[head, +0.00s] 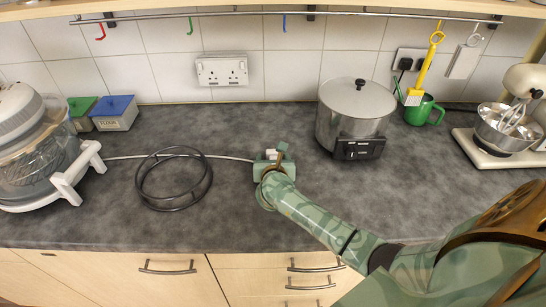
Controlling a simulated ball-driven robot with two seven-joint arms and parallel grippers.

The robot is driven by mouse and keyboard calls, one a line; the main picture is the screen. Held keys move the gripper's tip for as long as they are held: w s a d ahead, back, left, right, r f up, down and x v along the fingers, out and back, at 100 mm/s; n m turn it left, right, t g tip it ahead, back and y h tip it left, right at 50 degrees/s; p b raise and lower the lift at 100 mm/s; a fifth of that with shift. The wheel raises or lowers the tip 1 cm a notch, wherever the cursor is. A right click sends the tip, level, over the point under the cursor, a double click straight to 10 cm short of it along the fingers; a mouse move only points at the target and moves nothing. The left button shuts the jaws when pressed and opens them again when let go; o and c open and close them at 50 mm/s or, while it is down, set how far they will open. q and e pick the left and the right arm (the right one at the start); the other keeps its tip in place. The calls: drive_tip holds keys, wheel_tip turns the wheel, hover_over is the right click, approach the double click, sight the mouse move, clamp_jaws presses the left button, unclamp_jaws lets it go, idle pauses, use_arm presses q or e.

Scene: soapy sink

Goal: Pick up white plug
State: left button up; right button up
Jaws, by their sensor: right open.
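The white plug (271,154) is a small pale shape on the dark grey worktop near the middle of the head view. It is largely hidden by my right gripper (274,157). A pale cable (229,157) runs along the worktop from the left and ends at the gripper. My right gripper is open, low over the worktop, with its fingers around or just above the plug. I cannot tell whether they touch it. My left gripper is out of view. A white double wall socket (222,71) is on the tiles behind.
A white-framed appliance (62,192) stands far left, near green (82,107) and blue-lidded (115,113) boxes. A steel cooker (352,113), green mug (419,115) and stand mixer (490,150) stand right. The front-left worktop is clear.

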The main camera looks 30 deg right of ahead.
drive_tip(key=c, duration=1.1)
drive_tip(key=shift+r, duration=0.15)
